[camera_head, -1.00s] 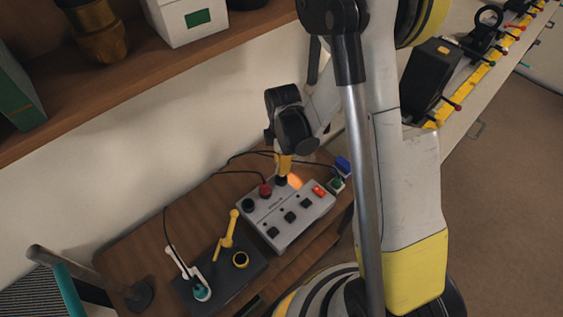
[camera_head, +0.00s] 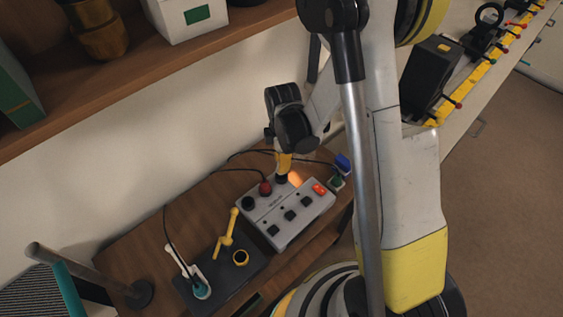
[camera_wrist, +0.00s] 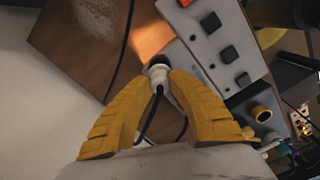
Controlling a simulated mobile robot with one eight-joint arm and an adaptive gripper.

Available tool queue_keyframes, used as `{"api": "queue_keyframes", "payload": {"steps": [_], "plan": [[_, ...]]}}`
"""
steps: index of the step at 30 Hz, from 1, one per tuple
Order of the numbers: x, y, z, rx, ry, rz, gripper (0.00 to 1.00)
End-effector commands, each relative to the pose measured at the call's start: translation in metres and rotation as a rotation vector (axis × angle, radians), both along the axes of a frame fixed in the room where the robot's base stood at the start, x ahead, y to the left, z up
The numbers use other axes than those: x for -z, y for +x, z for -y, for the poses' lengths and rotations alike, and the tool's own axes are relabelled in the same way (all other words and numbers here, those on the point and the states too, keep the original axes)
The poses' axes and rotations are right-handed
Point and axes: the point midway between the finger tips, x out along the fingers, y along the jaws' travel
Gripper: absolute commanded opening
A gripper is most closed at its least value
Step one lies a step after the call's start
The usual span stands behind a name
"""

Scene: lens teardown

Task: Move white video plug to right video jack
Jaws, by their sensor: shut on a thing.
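My gripper (camera_head: 284,172) is over the back edge of the grey control box (camera_head: 287,215), at the right end of its row of jacks. In the wrist view my yellow fingers (camera_wrist: 160,84) are shut on the white video plug (camera_wrist: 159,73), with its black cable running back between them. The plug's front end meets a black ring (camera_wrist: 158,60), which looks like the right video jack. I cannot tell how deep the plug sits. A red plug (camera_head: 265,188) with a cable stands in the middle jack and a dark green-black jack (camera_head: 248,203) is at the left.
A dark base (camera_head: 221,278) with a yellow lever (camera_head: 227,235) and a teal-and-white part (camera_head: 201,290) is left of the box. A blue connector (camera_head: 343,163) lies to its right. A wall is behind; a shelf (camera_head: 130,75) is above. Bare wooden tabletop (camera_head: 150,228) shows at left.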

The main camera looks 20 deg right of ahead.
Motion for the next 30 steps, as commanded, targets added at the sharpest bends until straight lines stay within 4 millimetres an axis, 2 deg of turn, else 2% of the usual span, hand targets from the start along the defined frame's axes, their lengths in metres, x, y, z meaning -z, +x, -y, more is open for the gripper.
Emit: {"api": "queue_keyframes", "payload": {"steps": [30], "plan": [[0.016,0.0,0.0,0.0,0.0,0.0,0.0]]}}
